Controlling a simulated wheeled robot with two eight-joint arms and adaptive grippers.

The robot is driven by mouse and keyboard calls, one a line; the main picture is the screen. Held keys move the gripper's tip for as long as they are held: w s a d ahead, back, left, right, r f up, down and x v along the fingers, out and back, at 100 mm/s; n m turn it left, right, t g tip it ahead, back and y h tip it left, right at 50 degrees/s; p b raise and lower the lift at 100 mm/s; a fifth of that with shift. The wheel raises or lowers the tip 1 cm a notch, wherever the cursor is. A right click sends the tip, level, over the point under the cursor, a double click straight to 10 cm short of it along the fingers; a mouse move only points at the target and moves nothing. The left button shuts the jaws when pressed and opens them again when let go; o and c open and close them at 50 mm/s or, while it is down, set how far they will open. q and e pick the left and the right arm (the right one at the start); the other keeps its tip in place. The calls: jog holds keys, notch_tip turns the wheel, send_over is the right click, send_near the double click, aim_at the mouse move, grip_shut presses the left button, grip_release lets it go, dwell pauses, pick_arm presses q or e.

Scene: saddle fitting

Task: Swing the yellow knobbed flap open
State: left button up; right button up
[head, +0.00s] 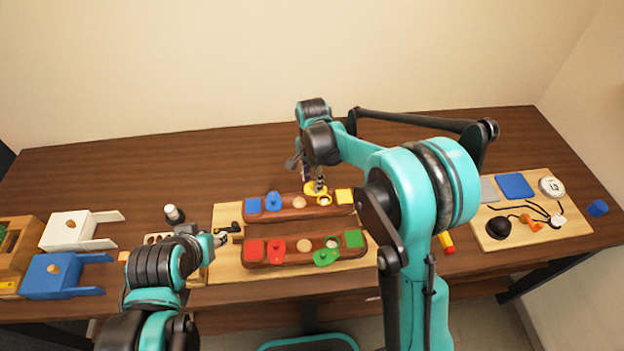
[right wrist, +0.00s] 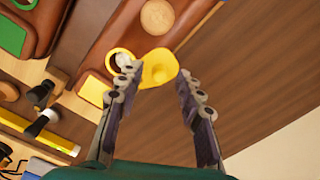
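The yellow knobbed flap (right wrist: 160,66) lies on the far brown wooden saddle (right wrist: 118,22); in the head view the flap (head: 313,187) sits right of the saddle's middle. A yellow ring (right wrist: 119,60) is beside it, with a pale round inside. My right gripper (right wrist: 156,77) is open, one finger on each side of the flap's knob, with visible gaps; in the head view the gripper (head: 319,184) points down over the flap. My left gripper (head: 224,238) is low near the board's left end; its fingers are too small to judge.
The near saddle (head: 285,262) carries red and green pieces. Blue pieces (head: 272,202) sit left on the far saddle, and a yellow square (head: 344,196) on its right. A black fitting (head: 231,227) is near my left gripper. The table behind is clear.

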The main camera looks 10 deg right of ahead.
aim_at(312, 183)
notch_tip(312, 183, up, 12)
dwell(0.4)
jog(key=shift+f, duration=0.1)
